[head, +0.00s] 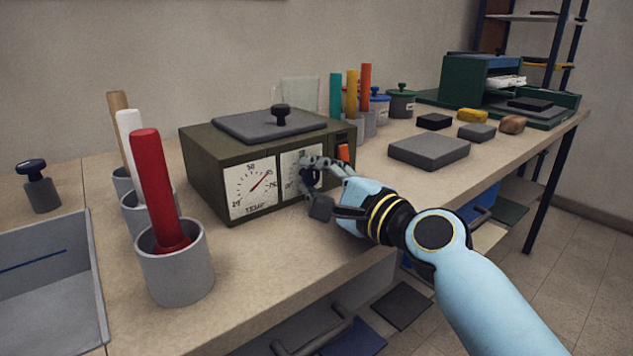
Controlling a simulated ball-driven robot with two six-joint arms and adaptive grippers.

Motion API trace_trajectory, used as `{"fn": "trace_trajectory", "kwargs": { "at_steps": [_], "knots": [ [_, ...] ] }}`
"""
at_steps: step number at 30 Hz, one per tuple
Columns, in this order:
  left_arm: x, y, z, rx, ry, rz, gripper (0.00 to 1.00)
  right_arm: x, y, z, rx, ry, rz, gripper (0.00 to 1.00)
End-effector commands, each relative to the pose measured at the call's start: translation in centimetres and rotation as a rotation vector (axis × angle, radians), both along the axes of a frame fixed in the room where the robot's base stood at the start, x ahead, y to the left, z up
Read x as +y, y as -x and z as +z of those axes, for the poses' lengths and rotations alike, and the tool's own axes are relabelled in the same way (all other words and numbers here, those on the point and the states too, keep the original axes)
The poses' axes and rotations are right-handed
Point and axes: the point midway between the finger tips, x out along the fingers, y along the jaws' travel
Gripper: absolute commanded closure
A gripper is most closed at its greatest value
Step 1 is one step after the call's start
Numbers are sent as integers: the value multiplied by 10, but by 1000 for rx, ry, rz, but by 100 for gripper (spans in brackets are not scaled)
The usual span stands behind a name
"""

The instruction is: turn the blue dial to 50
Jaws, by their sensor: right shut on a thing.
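The olive-green box (213,180) stands on the bench with two white faces on its front. The left face (248,192) is a gauge lettered TEMP, with a slim red pointer aimed to the upper right and a 50 near its top. The right face (292,162) carries the dark blue dial (309,176), mostly hidden by my fingers, so its setting cannot be read. My right gripper (312,179) reaches in from the lower right and is shut on the blue dial. My left gripper is not in view.
An orange-red switch (343,152) sits just right of the dial face. A grey pot (178,272) with a red rod stands at the front left. A grey slab (429,150) lies to the right. Bare bench top lies before the box.

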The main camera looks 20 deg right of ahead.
Motion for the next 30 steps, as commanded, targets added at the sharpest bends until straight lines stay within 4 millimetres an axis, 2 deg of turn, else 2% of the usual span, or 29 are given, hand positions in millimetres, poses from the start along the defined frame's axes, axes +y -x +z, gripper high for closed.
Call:
{"fn": "trace_trajectory", "kwargs": {
  "at_steps": [17, 18, 22, 24, 30],
  "knots": [
    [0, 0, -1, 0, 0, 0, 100, 0, 0, -1, -9, 33, 1, 100],
    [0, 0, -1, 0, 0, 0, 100, 0, 0, -1, -9, 33, 1, 70],
    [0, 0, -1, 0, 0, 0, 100, 0, 0, -1, -9, 32, 1, 53],
    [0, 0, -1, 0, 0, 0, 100, 0, 0, -1, -9, 32, 1, 49],
    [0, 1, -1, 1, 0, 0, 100, 0, 0, 0, -10, 31, 0, 49]
  ]
}}
